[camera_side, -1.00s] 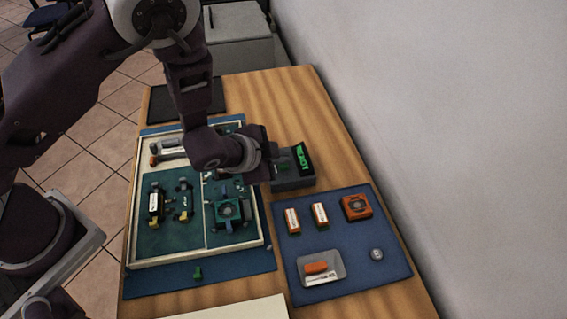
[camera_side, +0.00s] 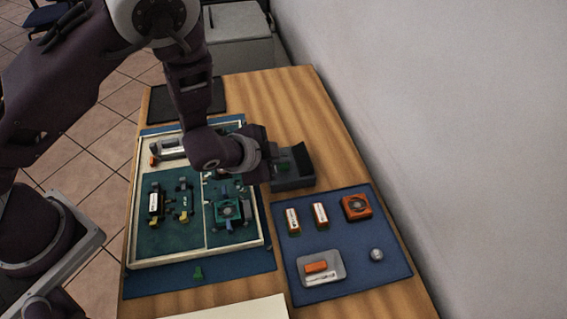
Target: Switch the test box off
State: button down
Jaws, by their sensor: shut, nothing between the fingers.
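The test box (camera_side: 306,178) is a dark grey box on the wooden table, right of the framed tray. Its tilted screen (camera_side: 302,155) is dark, with no lettering lit. A small green part (camera_side: 284,168) shows on its top, left of the screen. My gripper (camera_side: 273,172) is at the left side of the test box, pointing down, shut with nothing held. My wrist hides the left part of the box, and I cannot tell if the fingertips touch it.
The cream-framed tray (camera_side: 206,250) with circuit parts lies under and left of my arm. A blue mat (camera_side: 340,225) at front right holds orange-and-white blocks, an orange fan unit (camera_side: 356,208), a grey dish (camera_side: 335,262) and a round knob (camera_side: 376,254). Bare table lies behind the test box.

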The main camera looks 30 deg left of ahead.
jog(key=shift+r, duration=3)
notch_tip(320, 180, up, 8)
jog(key=n, duration=0.3)
send_over(280, 167)
jog(key=s+a, duration=0.2)
jog(key=a, duration=0.2)
jog(key=s+a+r+n+g, duration=0.2)
jog(key=s+a+r+n, duration=0.25)
jog(key=s+r, duration=0.35)
jog(key=s+a+r+n, duration=0.1)
jog(key=s+a+r, duration=0.1)
jog(key=s, duration=0.6)
jog(key=s+a+r+n+g+y, duration=0.1)
jog(key=s+a+r+n, duration=0.1)
jog(key=s, duration=0.7)
jog(key=shift+a+r, duration=0.7)
jog(key=shift+a, duration=0.15)
